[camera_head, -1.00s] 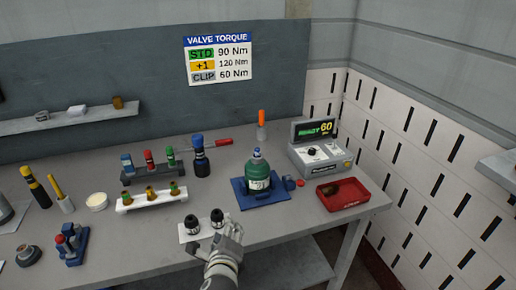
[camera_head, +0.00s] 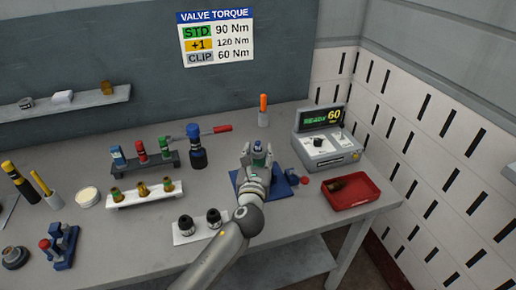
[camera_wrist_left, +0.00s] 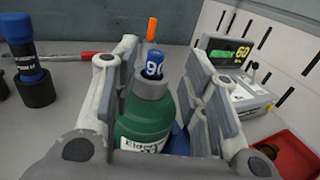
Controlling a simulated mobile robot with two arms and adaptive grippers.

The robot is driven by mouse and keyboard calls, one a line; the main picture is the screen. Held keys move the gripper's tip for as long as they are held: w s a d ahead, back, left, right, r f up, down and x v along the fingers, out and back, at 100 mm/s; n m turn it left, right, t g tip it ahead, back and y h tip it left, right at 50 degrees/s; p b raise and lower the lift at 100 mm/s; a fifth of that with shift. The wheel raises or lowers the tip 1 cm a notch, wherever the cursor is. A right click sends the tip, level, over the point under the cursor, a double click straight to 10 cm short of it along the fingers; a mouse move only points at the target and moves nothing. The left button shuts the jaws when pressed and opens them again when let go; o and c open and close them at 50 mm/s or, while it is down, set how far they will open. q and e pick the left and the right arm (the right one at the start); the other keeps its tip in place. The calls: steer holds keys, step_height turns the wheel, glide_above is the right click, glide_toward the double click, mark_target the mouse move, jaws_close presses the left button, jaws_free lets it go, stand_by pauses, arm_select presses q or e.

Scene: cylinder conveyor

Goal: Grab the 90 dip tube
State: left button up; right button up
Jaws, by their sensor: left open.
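The 90 dip tube (camera_wrist_left: 154,62) has a blue top marked "90" and stands upright in the neck of a green bottle (camera_wrist_left: 146,126). Only its upper end shows; the rest is hidden in the bottle. My left gripper (camera_wrist_left: 163,75) is open, with one finger on each side of the tube top and bottle neck. Gaps show between the fingers and the tube. In the head view the left gripper (camera_head: 258,156) is over the bottle on its blue base (camera_head: 287,185) and hides much of it. My right gripper is not in view.
A torque tester (camera_head: 324,145) and a red tray (camera_head: 351,200) stand to the right. A dark rack (camera_head: 150,172) with coloured tops, a white rack (camera_head: 145,198) with valves and a large blue-topped tool (camera_head: 197,150) stand left. Two black sockets are near the front edge.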

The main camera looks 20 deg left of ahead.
mark_target(257, 145)
arm_select(q)
steer(key=shift+w+a+r+p, duration=0.15)
steer(key=shift+w+a+p, duration=0.1)
steer(key=shift+w, duration=0.3)
steer(key=shift+w+a+r+p, duration=0.1)
steer(key=shift+w+a+p, duration=0.1)
steer(key=shift+w, duration=0.3)
steer(key=shift+x, duration=1.05)
steer(key=shift+w+a+f, duration=0.15)
steer(key=shift+w+f, duration=0.05)
steer(key=shift+w, duration=0.3)
steer(key=shift+s, duration=0.1)
steer(key=shift+c, duration=0.2)
steer(key=c, duration=0.7)
steer(key=shift+c, duration=0.8)
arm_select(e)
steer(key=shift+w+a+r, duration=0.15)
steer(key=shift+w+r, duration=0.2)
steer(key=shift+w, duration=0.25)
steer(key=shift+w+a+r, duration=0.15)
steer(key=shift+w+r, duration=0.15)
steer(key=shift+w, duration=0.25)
